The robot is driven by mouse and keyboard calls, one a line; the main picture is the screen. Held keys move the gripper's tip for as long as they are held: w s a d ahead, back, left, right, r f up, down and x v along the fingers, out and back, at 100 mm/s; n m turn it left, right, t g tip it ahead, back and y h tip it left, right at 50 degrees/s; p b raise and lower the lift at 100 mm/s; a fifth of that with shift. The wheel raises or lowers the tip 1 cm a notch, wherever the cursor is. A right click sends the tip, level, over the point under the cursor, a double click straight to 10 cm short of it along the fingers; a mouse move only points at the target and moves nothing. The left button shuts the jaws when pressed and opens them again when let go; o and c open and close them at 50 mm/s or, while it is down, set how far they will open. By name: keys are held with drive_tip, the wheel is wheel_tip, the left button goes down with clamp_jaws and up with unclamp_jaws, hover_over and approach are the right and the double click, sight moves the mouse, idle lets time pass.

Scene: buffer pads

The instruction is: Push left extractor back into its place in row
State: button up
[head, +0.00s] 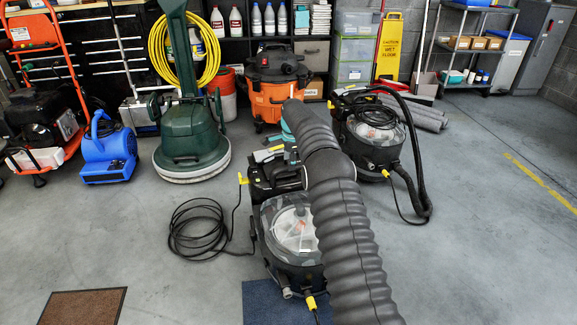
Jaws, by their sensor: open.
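The left extractor (283,232), a black machine with a clear round lid and yellow plugs, stands on the floor in the middle foreground. Its lower front is at a blue mat (257,302), and its black cable lies looped on the floor to its left. The right extractor (372,143), similar with a black hose, stands farther back to the right. My dark ribbed arm crosses in front of the left extractor and hides its right side. I cannot make out my gripper; the arm's far end ends above and behind the left extractor.
Along the back stand a blue blower (108,150), a green floor buffer (190,140) and an orange vacuum (273,90). Grey rolls (425,115) lie behind the right extractor. A brown mat (83,306) lies front left. Floor at the right is clear.

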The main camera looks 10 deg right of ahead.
wheel_tip(320, 180, up, 9)
drive_tip(key=s, duration=0.1)
drive_tip(key=shift+s+d+f, duration=0.15)
drive_tip(key=shift+s, duration=0.25)
drive_tip(key=shift+f+b, duration=0.1)
drive_tip(key=shift+b, duration=0.2)
